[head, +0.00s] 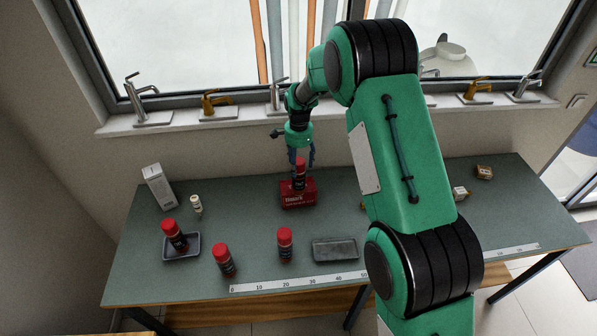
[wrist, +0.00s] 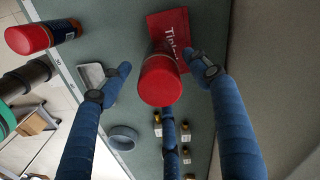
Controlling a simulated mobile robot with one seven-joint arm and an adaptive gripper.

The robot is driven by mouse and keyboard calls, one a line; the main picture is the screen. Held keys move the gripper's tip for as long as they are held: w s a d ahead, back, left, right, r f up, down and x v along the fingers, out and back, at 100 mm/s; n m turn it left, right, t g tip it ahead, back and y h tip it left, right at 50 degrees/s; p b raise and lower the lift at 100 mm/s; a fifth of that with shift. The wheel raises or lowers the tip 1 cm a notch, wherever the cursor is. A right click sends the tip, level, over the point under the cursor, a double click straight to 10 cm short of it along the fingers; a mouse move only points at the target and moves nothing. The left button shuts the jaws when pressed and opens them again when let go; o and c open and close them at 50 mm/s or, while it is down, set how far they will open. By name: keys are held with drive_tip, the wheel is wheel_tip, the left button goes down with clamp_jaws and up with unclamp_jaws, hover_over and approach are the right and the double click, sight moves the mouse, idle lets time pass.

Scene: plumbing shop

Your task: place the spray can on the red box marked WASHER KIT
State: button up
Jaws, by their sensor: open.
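A dark spray can with a red cap (head: 300,174) stands upright on the red box (head: 298,199), at the back middle of the table. The box carries large white lettering; its smaller print is too small to read. My gripper (head: 302,163) points down over the box, one finger on each side of the can. In the wrist view my gripper (wrist: 157,63) is open, with gaps showing beside the can's red cap (wrist: 160,84). The cap hides the can's body and part of the red box (wrist: 168,27) there.
Similar red-capped cans stand in a dark tray (head: 181,254), at the front left (head: 223,261) and front middle (head: 285,245). An empty grey tray (head: 335,250) lies right of them. A white carton (head: 160,187) and small bottle (head: 197,204) stand left.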

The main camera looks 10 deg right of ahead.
wheel_tip(320, 180, up, 7)
drive_tip(key=shift+f+b, duration=0.15)
drive_tip(key=shift+b, duration=0.25)
idle(0.5)
drive_tip(key=shift+s+r, duration=0.1)
drive_tip(key=shift+r, duration=0.3)
drive_tip(key=s+d+r+n+t, duration=0.1)
drive_tip(key=s+d+r+n, duration=0.2)
drive_tip(key=s+r, duration=0.85)
drive_tip(key=s+d+r+n+t, duration=0.2)
drive_tip(key=s+d+r, duration=0.2)
drive_tip(key=s+r, duration=0.75)
drive_tip(key=s+d+r+n+t, duration=0.1)
drive_tip(key=s+d+r+n, duration=0.1)
drive_tip(key=s, duration=1.1)
drive_tip(key=s+d+r+n+t, duration=0.1)
drive_tip(key=s+n, duration=0.3)
drive_tip(key=s, duration=0.9)
drive_tip(key=shift+d+r+t, duration=0.3)
drive_tip(key=shift+d+r, duration=0.2)
drive_tip(key=shift+r, duration=0.35)
